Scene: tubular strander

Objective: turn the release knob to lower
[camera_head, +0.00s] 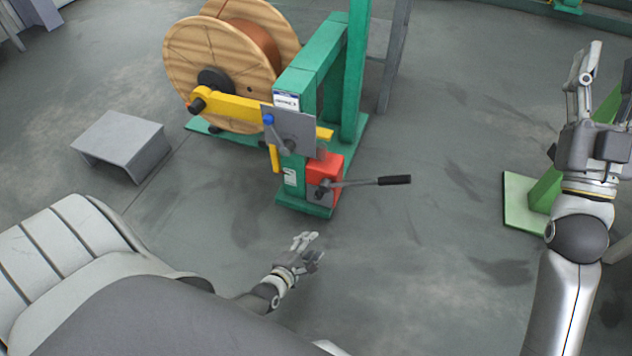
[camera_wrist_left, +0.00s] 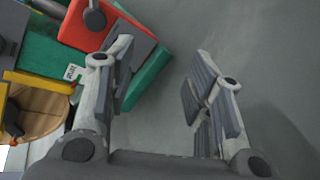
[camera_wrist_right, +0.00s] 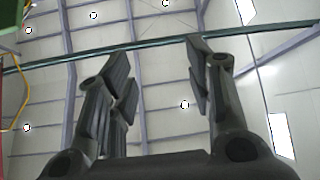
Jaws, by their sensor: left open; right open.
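A red pump block (camera_head: 325,168) sits low on the front of a green stand. A small dark knob (camera_head: 322,190) is on its front, beside a lever with a black grip (camera_head: 394,180) that points right. In the left wrist view a dark round knob (camera_wrist_left: 95,18) shows on the red block; I cannot tell whether it is the release knob. My left gripper (camera_head: 311,248) is open and empty, in front of the stand and apart from it.
A wooden cable reel (camera_head: 215,65) hangs on the green stand (camera_head: 313,65) with a yellow arm (camera_head: 235,105). A grey plate with a blue knob (camera_head: 268,119) is above the pump. A grey step (camera_head: 122,142) stands left.

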